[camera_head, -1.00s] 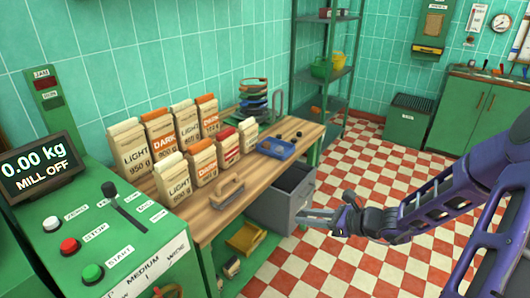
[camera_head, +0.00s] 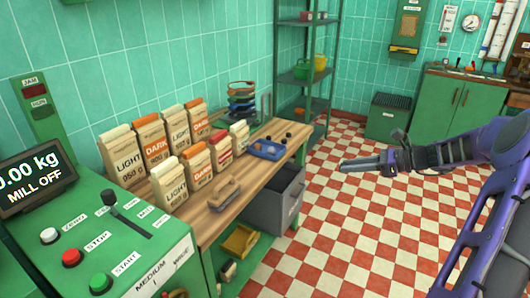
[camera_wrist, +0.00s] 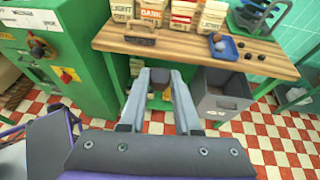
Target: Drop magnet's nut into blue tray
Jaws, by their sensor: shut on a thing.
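The blue tray (camera_head: 267,149) lies on the right end of the wooden bench. In the wrist view the tray (camera_wrist: 229,57) is up and right of my gripper, with small round things in it. My gripper (camera_head: 345,165) is in the air to the right of the bench, apart from the tray. In the wrist view my gripper (camera_wrist: 160,75) is shut on a small brown thing (camera_wrist: 160,78) between its fingertips. It is too small to tell for certain that this is the nut. I cannot make out the magnet.
Several paper bags (camera_head: 197,160) and a wooden-handled brush-like tool (camera_head: 222,192) stand on the bench. Small dark round things lie near the tray. A grey open bin (camera_head: 273,204) stands below the bench's right end. The checkered floor to the right is clear.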

